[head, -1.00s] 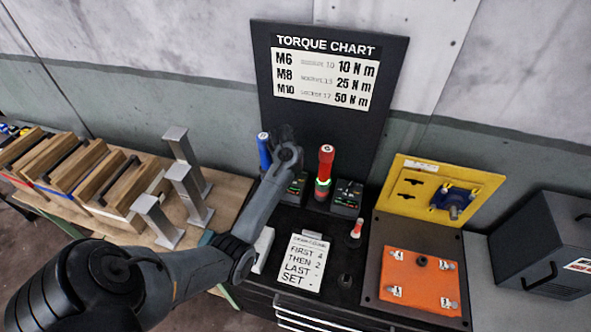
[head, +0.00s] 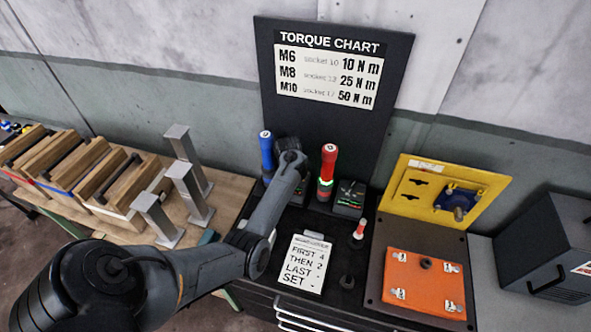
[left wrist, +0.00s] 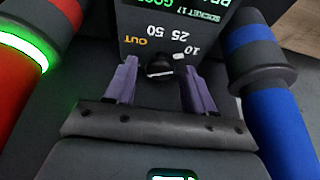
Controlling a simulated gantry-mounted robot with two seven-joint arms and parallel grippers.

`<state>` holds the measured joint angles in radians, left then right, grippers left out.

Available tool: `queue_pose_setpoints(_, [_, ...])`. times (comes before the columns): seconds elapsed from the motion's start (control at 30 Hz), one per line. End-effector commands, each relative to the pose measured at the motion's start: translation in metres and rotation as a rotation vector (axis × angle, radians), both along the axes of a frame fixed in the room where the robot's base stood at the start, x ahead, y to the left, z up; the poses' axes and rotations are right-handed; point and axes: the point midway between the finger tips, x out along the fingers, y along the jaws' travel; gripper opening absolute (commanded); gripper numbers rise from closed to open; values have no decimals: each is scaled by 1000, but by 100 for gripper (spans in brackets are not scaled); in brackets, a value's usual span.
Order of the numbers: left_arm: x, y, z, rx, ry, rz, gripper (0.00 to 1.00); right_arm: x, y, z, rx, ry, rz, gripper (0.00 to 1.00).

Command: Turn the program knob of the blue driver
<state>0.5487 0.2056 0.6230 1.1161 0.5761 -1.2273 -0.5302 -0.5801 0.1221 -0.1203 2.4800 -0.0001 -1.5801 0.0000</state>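The blue driver (head: 266,150) stands upright at the back of the black bench in the head view; in the left wrist view its blue body (left wrist: 278,120) is at the right. The small black program knob (left wrist: 160,69) is on a dark control panel with "10", "25", "50" and "OUT", upside down in the left wrist view. My left gripper (left wrist: 160,75) is open, a purple finger on either side of the knob with gaps. I cannot tell how far the fingertips reach along it. My left arm hides this panel in the head view. My right gripper is not seen.
A red driver (head: 327,172) with a lit green ring stands to the right, beside its own control box (head: 350,199). A note card (head: 304,263) and a small red-tipped part (head: 359,229) are in front. A torque chart board (head: 335,107) rises behind.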

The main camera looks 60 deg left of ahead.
Motion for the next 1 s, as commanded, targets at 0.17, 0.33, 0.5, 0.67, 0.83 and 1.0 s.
queue_pose_setpoints(0.17, [0, 0, 0, 0, 0, 0, 26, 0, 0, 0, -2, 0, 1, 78])
queue_pose_setpoints(0.33, [0, 0, 0, 0, 0, 0, 5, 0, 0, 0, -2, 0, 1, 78])
queue_pose_setpoints(0.5, [0, 0, 1, -1, 1, 13, 5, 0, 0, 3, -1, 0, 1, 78])
queue_pose_setpoints(0.67, [1, -1, 3, 1, 1, 59, 5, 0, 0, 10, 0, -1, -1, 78])
queue_pose_setpoints(0.83, [1, -1, 4, 0, 2, 162, 5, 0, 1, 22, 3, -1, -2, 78])
queue_pose_setpoints(1.0, [3, -2, 4, 0, 2, 303, 5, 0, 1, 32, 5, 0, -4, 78])
